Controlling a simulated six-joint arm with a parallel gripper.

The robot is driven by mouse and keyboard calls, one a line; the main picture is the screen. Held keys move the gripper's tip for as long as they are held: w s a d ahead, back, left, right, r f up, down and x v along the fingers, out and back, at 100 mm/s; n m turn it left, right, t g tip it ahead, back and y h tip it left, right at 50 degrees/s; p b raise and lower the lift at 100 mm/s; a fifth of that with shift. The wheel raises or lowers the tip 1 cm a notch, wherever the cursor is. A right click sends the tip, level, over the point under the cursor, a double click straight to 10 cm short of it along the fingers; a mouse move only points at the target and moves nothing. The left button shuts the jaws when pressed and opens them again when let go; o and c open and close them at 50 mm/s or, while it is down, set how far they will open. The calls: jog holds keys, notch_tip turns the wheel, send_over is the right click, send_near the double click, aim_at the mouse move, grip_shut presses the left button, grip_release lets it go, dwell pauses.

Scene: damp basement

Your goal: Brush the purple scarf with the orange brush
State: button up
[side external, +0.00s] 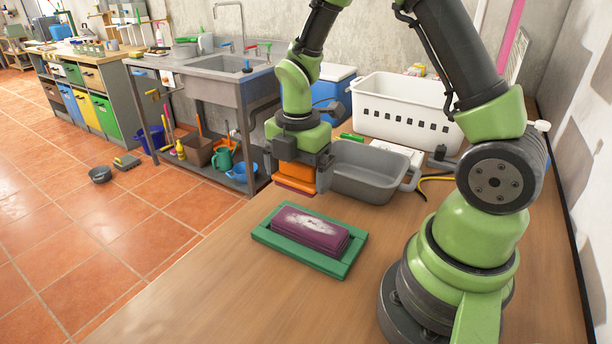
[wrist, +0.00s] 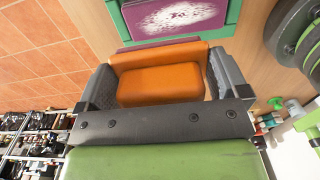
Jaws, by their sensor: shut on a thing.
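The purple scarf (side external: 309,228) lies folded into a block on a green tray (side external: 343,268), with a patch of white powder or lint on its top. It also shows at the top of the wrist view (wrist: 172,20), with the tray's green edge (wrist: 232,14) around it. My gripper (side external: 298,172) is shut on the orange brush (side external: 294,187). The brush (wrist: 158,84) sits between both fingers in the wrist view. In the side view the brush is held above the table, beyond the tray, apart from the scarf. The underside of the brush is mostly hidden.
A grey basin (side external: 366,178) stands close to the right of my gripper. Behind it are a white basket (side external: 402,112) and a blue cooler (side external: 330,92). A yellow and black cable (side external: 432,178) lies to the right. The table front (side external: 230,290) is clear.

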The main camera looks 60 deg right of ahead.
aim_at(303, 221)
jog(key=shift+f, duration=3.8)
jog(key=shift+s+f, duration=0.15)
jog(key=shift+f, duration=0.05)
jog(key=shift+c, duration=0.3)
jog(key=shift+s, duration=0.35)
jog(key=shift+s+f, duration=0.1)
jog(key=shift+s, duration=1.65)
jog(key=shift+w, duration=2.15)
jog(key=shift+s, duration=2.1)
jog(key=shift+w, duration=2.3)
jog(key=shift+s+r, duration=0.1)
jog(key=shift+r, duration=4.05)
